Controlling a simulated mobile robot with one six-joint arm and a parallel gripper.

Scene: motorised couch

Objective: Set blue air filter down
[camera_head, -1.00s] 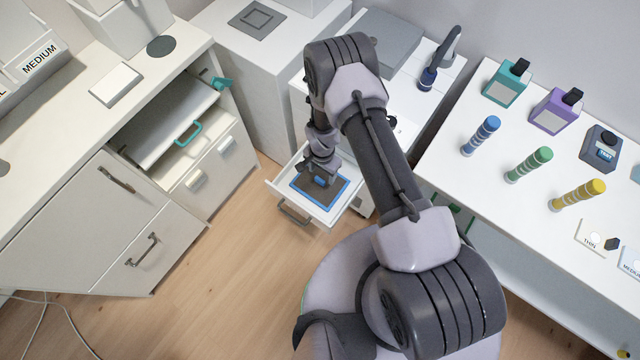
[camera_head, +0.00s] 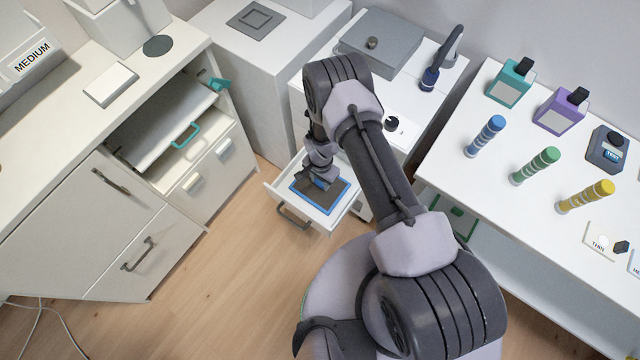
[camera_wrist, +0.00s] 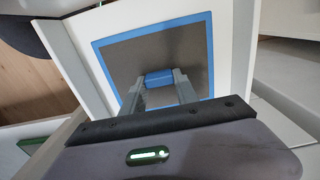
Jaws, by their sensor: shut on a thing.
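The blue air filter (camera_head: 336,193) is a flat dark panel with a blue frame. It lies in or just over the open white drawer (camera_head: 274,188), in the middle of the head view. In the wrist view the filter (camera_wrist: 196,52) fills the space ahead of my gripper, inside the drawer's pale walls. My gripper (camera_wrist: 160,80) is shut on the filter's blue grip block in its middle. In the head view my gripper (camera_head: 322,181) reaches down into the drawer and hides part of the filter. I cannot tell whether the filter rests on the drawer floor.
At left, a white cabinet (camera_head: 60,210) has an open compartment with a teal-handled tray (camera_head: 165,125). At right, a white table (camera_head: 450,150) holds blue, green and yellow cylinders and several bottles. Wooden floor (camera_head: 215,290) is free in front of the drawer.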

